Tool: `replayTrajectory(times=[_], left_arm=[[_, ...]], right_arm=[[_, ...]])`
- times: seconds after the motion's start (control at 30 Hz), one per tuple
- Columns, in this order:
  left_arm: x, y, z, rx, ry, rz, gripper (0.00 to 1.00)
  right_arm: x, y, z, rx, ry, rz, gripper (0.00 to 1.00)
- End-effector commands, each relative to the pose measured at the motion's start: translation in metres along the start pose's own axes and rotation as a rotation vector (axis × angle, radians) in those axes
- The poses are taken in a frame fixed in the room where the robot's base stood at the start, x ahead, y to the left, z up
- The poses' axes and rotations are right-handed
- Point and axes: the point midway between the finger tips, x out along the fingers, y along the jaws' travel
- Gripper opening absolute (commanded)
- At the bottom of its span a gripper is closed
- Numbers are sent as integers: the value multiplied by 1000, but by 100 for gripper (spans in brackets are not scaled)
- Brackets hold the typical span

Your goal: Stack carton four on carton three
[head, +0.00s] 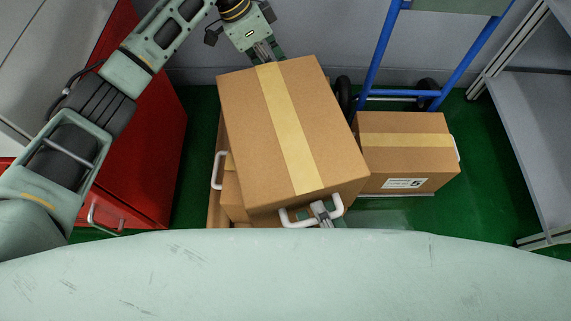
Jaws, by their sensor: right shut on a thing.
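A large brown carton with a pale tape strip (290,120), presumably carton four as no number shows, is turned at an angle over another carton. The lower carton (233,195), presumably carton three, shows only at its left side; the rest is hidden. I cannot tell whether the two touch. My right gripper (322,210) is shut on the upper carton's near white handle. My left gripper (264,51) is at the upper carton's far edge; its fingertips are partly hidden, so its grip is unclear.
A carton labelled 5 (408,150) stands close on the right, before a blue hand truck (374,60). A red cabinet (150,160) stands left and a grey shelf unit (530,130) right. Green floor (490,150) shows between them.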

Motion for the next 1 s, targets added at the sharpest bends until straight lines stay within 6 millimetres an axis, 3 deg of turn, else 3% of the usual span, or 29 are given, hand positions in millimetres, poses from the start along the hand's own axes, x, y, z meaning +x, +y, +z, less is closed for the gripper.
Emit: replayTrajectory(times=[0.23,0.27,0.47,0.83,1.0], left_arm=[[11,-2,3,7,5,0,0],[13,-2,6,4,-1,2,10],[11,-2,5,2,-1,1,28],[8,-2,4,1,0,0,28],[-16,-3,4,1,3,-4,28]], right_arm=[[3,-11,1,3,-4,8,0],[2,-14,0,3,-2,1,10],[2,-12,0,2,-1,1,28],[1,-12,0,0,0,0,29],[1,-12,0,0,0,0,29]])
